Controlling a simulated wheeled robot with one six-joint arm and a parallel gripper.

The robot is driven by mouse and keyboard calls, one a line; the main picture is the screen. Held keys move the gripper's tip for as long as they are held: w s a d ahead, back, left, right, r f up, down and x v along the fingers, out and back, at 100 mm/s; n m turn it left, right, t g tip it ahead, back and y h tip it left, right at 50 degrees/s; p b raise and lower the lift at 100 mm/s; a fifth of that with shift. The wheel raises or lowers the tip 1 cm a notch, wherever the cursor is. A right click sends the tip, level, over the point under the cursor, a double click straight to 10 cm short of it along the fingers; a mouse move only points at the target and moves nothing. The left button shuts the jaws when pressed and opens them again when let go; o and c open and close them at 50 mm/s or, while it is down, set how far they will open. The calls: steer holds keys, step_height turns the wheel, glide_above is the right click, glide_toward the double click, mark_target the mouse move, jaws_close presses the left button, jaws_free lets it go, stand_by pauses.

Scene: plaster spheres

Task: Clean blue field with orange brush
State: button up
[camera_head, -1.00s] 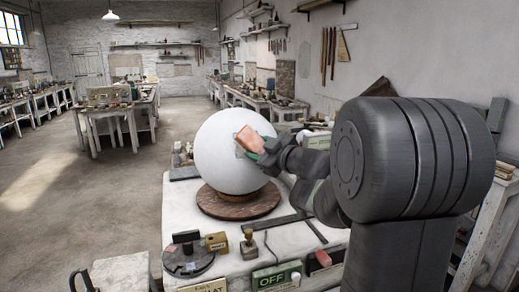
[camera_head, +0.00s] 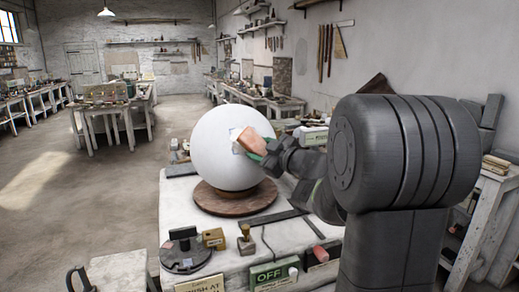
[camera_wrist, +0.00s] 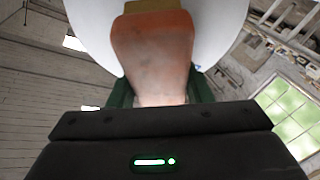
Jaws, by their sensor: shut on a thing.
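A large white plaster sphere (camera_head: 215,160) rests on a round brown base (camera_head: 235,203) on the white table. A small pale grey patch (camera_head: 235,133) shows on its upper right side; I cannot make out a blue colour in it. My gripper (camera_head: 264,150), with green fingers, is shut on the orange brush (camera_head: 252,141) at that side of the sphere, partly covering the patch. In the wrist view the orange brush (camera_wrist: 152,60) sits between the green fingers, its tan end (camera_wrist: 152,5) toward the sphere (camera_wrist: 90,25). The contact itself is hidden.
On the table front stand a dark round tool (camera_head: 185,250), a small wooden block (camera_head: 213,238), a brass-topped stamp (camera_head: 246,242) and a green OFF box (camera_head: 275,274). A reddish block (camera_head: 320,254) lies right of it. Floor at left is open.

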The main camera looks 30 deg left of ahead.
mark_target(253, 140)
steer(key=shift+r, duration=0.1)
steer(key=shift+s+a+r+p, duration=0.5)
steer(key=shift+a+r, duration=0.1)
steer(key=shift+r, duration=0.15)
steer(key=shift+s+a+r, duration=0.35)
steer(key=shift+a+r, duration=0.35)
steer(key=shift+r, duration=0.05)
steer(key=shift+w+d+f+b, duration=0.35)
steer(key=shift+w+d+f, duration=0.1)
steer(key=shift+d+f, duration=0.3)
steer(key=shift+w+d+f+b, duration=0.35)
steer(key=shift+d+f, duration=0.2)
steer(key=shift+f, duration=0.3)
steer(key=shift+r, duration=0.15)
